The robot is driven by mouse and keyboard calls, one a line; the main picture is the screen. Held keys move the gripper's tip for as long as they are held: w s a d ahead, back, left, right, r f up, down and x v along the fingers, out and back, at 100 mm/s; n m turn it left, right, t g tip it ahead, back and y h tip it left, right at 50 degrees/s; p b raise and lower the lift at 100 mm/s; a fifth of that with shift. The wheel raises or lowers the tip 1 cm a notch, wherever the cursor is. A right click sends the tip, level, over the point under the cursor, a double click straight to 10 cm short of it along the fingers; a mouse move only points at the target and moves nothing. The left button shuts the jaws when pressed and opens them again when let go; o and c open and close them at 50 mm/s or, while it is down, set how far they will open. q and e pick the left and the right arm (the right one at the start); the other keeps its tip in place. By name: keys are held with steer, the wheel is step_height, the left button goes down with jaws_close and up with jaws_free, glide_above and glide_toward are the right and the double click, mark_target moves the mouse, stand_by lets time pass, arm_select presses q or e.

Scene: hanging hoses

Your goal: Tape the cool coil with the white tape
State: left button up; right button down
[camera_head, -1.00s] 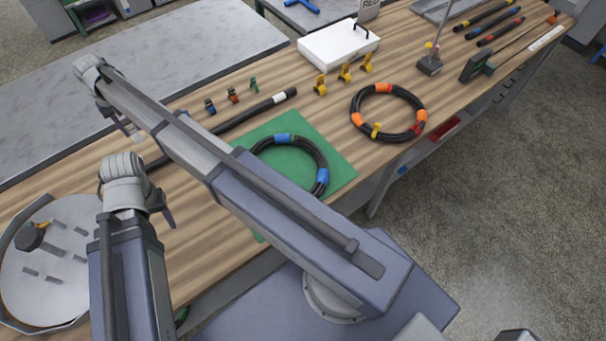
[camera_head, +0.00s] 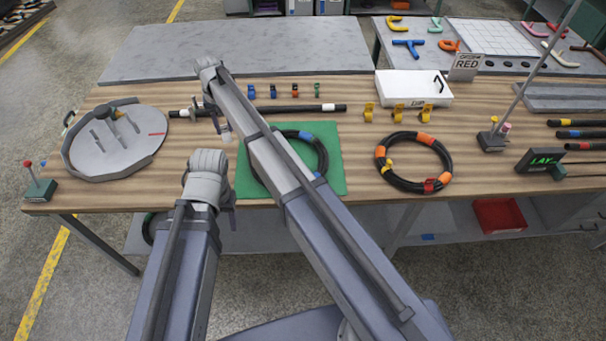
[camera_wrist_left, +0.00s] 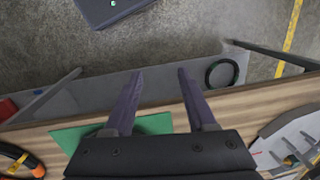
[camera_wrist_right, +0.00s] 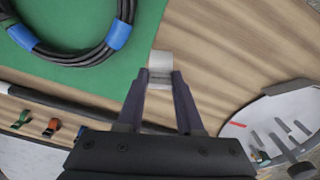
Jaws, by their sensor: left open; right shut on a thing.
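The cool coil, a black hose ring with blue bands (camera_head: 323,160), lies on a green mat (camera_head: 333,183), partly hidden behind my right arm. It also shows at the upper left of the right wrist view (camera_wrist_right: 70,57). My right gripper (camera_head: 224,130) is shut on the white tape (camera_wrist_right: 161,62), a small pale roll, just left of the mat and apart from the coil. My left gripper (camera_head: 232,205) is open and empty near the table's front edge. Its fingers (camera_wrist_left: 160,74) spread over the edge in the left wrist view.
A second coil with orange bands (camera_head: 413,137) lies right of the mat. A round grey tray (camera_head: 88,163) stands left. A straight black hose (camera_head: 290,108), small coloured clips (camera_head: 273,91), yellow clips (camera_head: 398,112) and a white box (camera_head: 430,92) lie behind. Bare wood lies between tray and mat.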

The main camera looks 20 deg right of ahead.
arm_select(q)
steer(key=shift+o, duration=0.8)
steer(key=shift+s+f+b, duration=0.1)
steer(key=shift+f+b, duration=0.55)
steer(key=shift+f, duration=0.05)
arm_select(e)
steer(key=s+d+f+m, duration=0.1)
steer(key=s+d+m, duration=0.1)
steer(key=s+d, duration=1.4)
steer(key=s, duration=0.4)
steer(key=shift+s+d+f, duration=0.2)
steer(key=shift+s+f, duration=0.1)
steer(key=shift+s, duration=0.1)
arm_select(q)
steer(key=shift+f, duration=0.2)
arm_select(e)
steer(key=shift+f, duration=0.15)
arm_select(q)
steer(key=shift+f+b, duration=1.8)
steer(key=shift+b, duration=0.15)
arm_select(e)
steer(key=shift+f, duration=1.8)
arm_select(q)
steer(key=shift+f, duration=0.2)
arm_select(e)
steer(key=shift+f, duration=0.25)
